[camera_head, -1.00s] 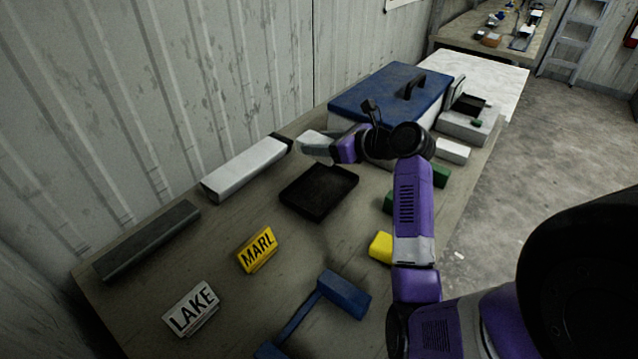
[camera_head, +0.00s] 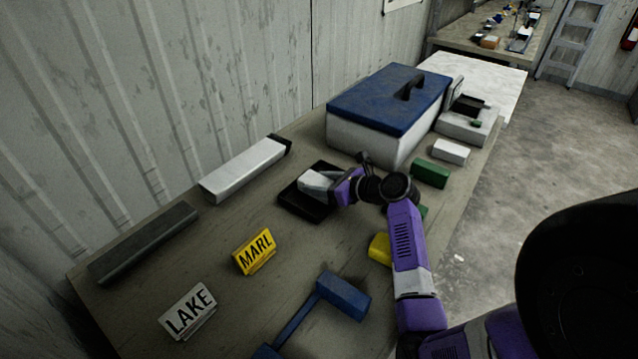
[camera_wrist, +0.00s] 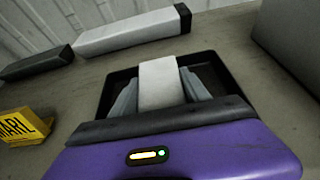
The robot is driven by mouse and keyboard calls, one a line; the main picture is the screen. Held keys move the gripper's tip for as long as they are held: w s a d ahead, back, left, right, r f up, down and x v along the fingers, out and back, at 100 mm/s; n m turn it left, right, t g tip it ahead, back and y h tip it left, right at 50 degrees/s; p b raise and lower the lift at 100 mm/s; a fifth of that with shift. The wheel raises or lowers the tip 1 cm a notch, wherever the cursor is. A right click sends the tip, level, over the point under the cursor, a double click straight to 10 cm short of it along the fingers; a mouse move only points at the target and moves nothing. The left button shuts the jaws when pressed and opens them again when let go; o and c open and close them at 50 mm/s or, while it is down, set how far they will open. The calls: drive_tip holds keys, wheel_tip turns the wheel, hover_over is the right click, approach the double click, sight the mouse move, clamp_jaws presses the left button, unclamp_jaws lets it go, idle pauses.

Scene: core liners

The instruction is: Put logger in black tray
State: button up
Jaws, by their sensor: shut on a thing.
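My gripper (camera_wrist: 162,92) is shut on a white block (camera_wrist: 159,78), which I take to be the logger. Its grey fingers press on both sides of it in the wrist view. In the head view my gripper (camera_head: 330,184) holds the white block (camera_head: 314,181) over the black tray (camera_head: 303,207). The black tray also shows in the wrist view (camera_wrist: 116,90), with its walls around the block. Whether the block touches the tray floor I cannot tell. The near part of the tray is hidden by my gripper in the wrist view.
A long white box (camera_head: 243,170) lies behind the tray, and a blue-lidded cooler (camera_head: 385,105) stands to its right. MARL (camera_head: 255,252) and LAKE (camera_head: 188,311) signs, a blue hammer-like tool (camera_head: 343,297), a yellow block (camera_head: 380,248) and a green block (camera_head: 430,173) are nearby.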

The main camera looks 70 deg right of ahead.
drive_tip(key=o, duration=1.5)
drive_tip(key=shift+c, duration=0.2)
drive_tip(key=shift+r, duration=0.1)
drive_tip(key=v, duration=1.2)
